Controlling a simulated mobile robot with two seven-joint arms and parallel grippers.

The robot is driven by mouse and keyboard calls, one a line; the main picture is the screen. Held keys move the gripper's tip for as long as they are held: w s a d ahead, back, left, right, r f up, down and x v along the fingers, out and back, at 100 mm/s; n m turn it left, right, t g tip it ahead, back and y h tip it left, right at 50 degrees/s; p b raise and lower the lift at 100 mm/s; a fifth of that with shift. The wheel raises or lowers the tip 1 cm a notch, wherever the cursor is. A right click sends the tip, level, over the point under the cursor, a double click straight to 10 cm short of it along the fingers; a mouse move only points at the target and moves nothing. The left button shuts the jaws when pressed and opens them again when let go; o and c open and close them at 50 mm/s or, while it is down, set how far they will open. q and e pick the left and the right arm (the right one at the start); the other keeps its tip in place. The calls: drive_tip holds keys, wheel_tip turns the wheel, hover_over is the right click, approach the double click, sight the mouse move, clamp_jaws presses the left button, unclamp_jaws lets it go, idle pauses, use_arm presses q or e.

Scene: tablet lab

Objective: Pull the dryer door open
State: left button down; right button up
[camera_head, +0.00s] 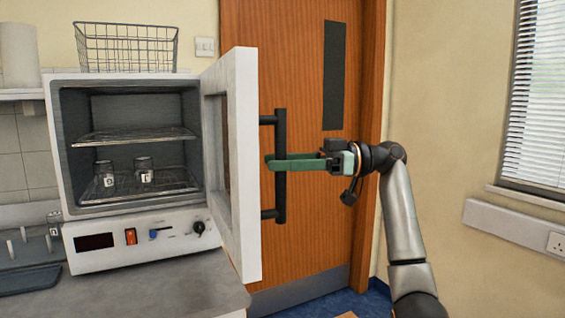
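The dryer (130,240) is a white cabinet on the counter at the left. Its door (246,170) is swung open, hinged on the right side of the cabinet, and stands out toward me. A dark vertical bar handle (281,135) is on the door's right-hand face. My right gripper (270,163) has long green fingers that reach across the handle from the right, with the bar at the fingers. I cannot tell whether they press on the bar. Inside the dryer are two wire shelves and two small glass jars (144,170) on the lower one. My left gripper is not in view.
A wire basket (126,45) sits on top of the dryer. A grey counter (150,290) lies in front of it. A wooden room door (300,60) stands behind the handle. A window with blinds (540,100) is at the right, with free room before it.

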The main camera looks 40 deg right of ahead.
drive_tip(key=shift+s, duration=0.1)
drive_tip(key=v, duration=1.2)
drive_tip(key=shift+s+d, duration=0.15)
